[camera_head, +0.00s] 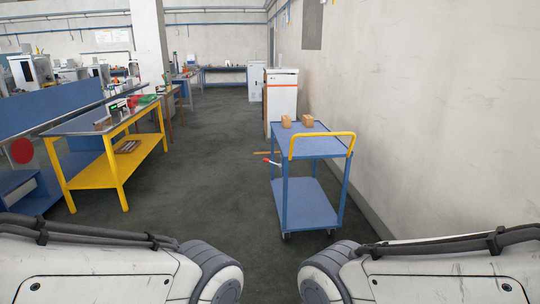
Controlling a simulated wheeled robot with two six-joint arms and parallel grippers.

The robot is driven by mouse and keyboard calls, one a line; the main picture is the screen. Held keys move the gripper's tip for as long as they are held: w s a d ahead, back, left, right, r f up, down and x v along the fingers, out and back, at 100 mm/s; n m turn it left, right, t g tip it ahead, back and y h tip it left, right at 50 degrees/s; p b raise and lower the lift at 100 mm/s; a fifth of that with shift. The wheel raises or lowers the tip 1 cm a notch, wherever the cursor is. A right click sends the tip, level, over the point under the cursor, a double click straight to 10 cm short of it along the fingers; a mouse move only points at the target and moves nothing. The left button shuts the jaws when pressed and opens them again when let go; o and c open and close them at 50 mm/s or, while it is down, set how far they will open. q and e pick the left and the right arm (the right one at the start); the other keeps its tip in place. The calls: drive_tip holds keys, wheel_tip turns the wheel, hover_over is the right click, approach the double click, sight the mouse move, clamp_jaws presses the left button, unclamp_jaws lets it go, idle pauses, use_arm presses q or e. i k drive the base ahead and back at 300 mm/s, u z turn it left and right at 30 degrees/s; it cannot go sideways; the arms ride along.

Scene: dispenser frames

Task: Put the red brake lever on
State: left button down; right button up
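A blue two-shelf cart (313,203) with a yellow push handle (322,146) stands ahead of me, right of centre, close to the right wall. A small lever with a red part (274,163) and a pale tip sticks out from the cart's left side, a little below the top shelf. It is too small in the picture to tell its exact setting. Only parts of my two arms show, at the bottom left and bottom right. Both grippers are out of view, and neither arm is near the cart's lever.
Two brown boxes (306,121) sit on the cart's top. A white cabinet (282,97) stands behind. A yellow workbench (118,158) and a blue bench (50,110) are at left. The grey floor (200,175) between is clear.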

sight(265, 160)
drive_tip(key=z, duration=0.15)
drive_tip(key=i, duration=3.25)
drive_tip(key=z, duration=0.15)
